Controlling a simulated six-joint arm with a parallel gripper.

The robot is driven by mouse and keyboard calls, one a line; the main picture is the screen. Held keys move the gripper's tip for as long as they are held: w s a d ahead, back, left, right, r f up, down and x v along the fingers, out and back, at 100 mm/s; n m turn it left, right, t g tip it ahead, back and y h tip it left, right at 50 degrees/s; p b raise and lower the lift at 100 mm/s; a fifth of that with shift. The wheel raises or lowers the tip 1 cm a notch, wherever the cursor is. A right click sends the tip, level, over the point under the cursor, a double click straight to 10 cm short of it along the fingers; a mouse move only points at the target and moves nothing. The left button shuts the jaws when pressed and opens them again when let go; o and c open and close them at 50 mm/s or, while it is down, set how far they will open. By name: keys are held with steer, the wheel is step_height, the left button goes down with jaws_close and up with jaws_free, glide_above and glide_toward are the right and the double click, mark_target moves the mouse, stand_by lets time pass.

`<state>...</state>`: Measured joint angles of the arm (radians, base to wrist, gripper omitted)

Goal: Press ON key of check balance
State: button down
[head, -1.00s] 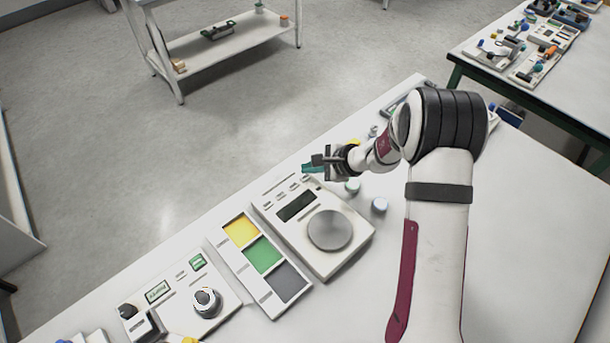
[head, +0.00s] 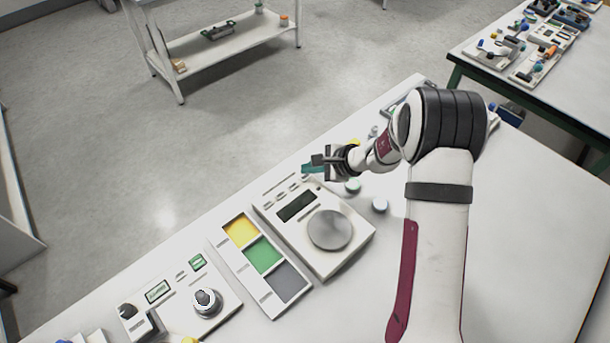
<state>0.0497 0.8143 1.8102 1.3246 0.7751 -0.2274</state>
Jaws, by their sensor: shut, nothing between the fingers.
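A white balance (head: 345,258) with a round grey pan (head: 330,230) and a dark display (head: 297,206) stands on the white table. A row of small keys (head: 280,197) runs along its far edge, beyond the display; their labels are too small to read. I cannot tell whether the fingertips touch a key. Another white device (head: 225,309) with a black-and-white knob and a small green-framed display sits at the lower left.
A tray with yellow, green and grey fields (head: 232,258) lies left of the balance. The table's right part is clear. A second table (head: 570,95) with devices is at upper right.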

steer(key=shift+f, duration=0.1)
steer(key=shift+f, duration=0.35)
steer(key=shift+f, duration=0.35)
stand_by(0.6)
steer(key=shift+r, duration=0.8)
steer(key=shift+r, duration=2.5)
